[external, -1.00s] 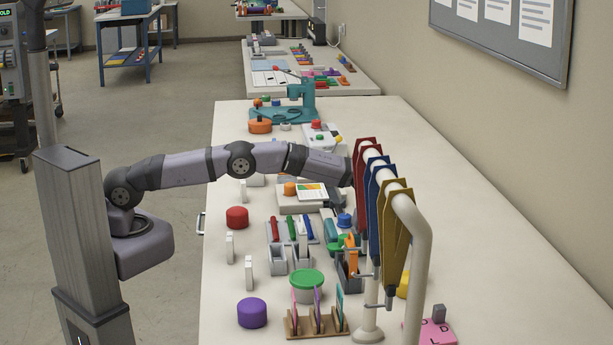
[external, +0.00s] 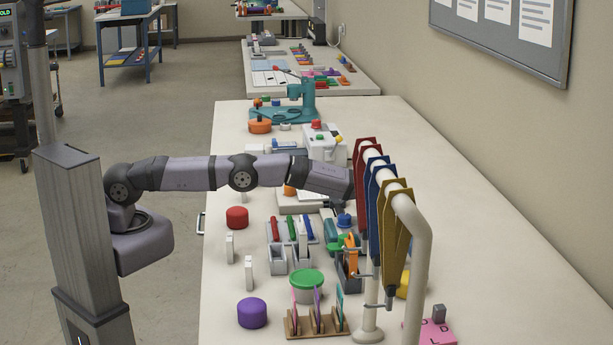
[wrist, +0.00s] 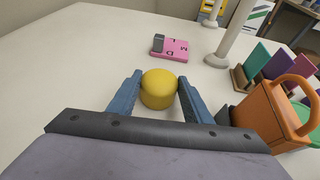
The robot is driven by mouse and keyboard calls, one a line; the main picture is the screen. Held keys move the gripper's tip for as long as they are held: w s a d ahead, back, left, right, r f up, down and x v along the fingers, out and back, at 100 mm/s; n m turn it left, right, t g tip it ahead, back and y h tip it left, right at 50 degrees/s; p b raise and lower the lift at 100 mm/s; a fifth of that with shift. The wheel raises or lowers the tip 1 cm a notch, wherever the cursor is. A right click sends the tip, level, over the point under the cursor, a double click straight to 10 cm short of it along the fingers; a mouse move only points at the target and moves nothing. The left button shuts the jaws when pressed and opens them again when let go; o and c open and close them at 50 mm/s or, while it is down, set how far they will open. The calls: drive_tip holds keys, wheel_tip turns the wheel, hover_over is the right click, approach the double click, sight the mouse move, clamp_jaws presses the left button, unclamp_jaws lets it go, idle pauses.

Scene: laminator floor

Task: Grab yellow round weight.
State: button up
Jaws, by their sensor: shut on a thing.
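The yellow round weight (wrist: 159,90) is a short cylinder between the two blue fingers of my gripper (wrist: 157,92) in the wrist view. The fingers touch it on both sides, so my gripper is shut on it. In the external view only part of the yellow weight (external: 403,285) shows, behind the hanging straps and the rack's post. I cannot tell whether the weight still touches the table.
The rack (external: 420,260) with red, blue and yellow straps (external: 397,235) stands in front of my gripper.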

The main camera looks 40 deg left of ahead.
sight(406, 271)
drive_tip(key=shift+r, duration=0.15)
wheel_tip(406, 271, up, 10)
idle(0.6)
